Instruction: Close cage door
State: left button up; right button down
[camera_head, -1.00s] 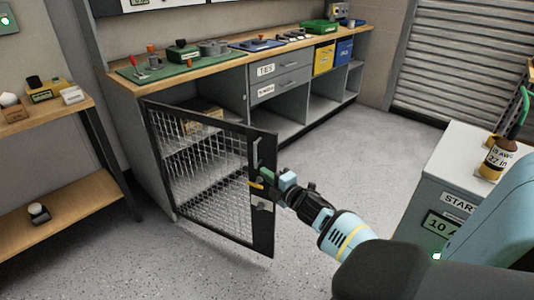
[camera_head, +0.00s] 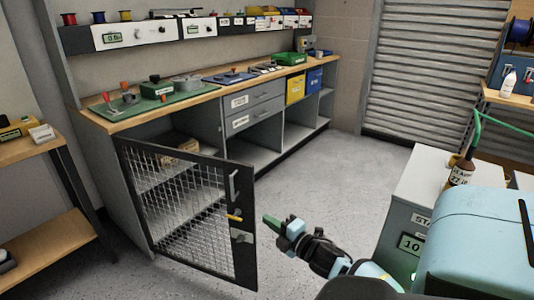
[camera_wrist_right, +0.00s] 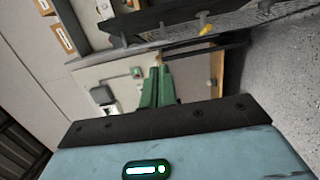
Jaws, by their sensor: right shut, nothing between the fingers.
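The cage door (camera_head: 190,205) is a black-framed wire mesh door on the left end of the workbench. It stands open, swung out into the room. It has a pale handle (camera_head: 234,185), a yellow tab (camera_head: 235,218) and a latch plate (camera_head: 241,237) along its free edge. My right gripper (camera_head: 271,222) is shut and empty, just right of that free edge, with a gap showing between them in the head view. In the right wrist view its green fingers (camera_wrist_right: 158,87) are together, and the yellow tab (camera_wrist_right: 206,29) shows above right. My left gripper is not in view.
The workbench (camera_head: 150,108) carries a green mat with tools, and a box sits on the shelf inside the open cage. A grey cabinet (camera_head: 395,225) with a bottle on top stands at the right. A wooden shelf (camera_head: 45,225) stands at the left. Floor between is clear.

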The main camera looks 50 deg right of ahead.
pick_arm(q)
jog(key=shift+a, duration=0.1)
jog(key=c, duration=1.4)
pick_arm(e)
jog(key=s+a+f+m+g+y, duration=0.1)
jog(key=s+a+f+m+g, duration=0.6)
jog(key=s+a+f, duration=1.1)
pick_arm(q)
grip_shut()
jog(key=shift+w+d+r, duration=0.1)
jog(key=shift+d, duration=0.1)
pick_arm(e)
jog(key=s+a+m+g+y, duration=0.1)
jog(key=s+a+m, duration=0.3)
jog(key=s, duration=0.6)
jog(key=s+a+m+g+y, duration=0.1)
jog(key=s+a+m+g, duration=0.2)
jog(key=s+a, duration=0.5)
jog(key=s+m, duration=0.1)
jog(key=s, duration=0.2)
jog(key=shift+s+f+g+y, duration=0.15)
jog(key=shift+f+g+y, duration=0.15)
jog(key=shift+y, duration=0.1)
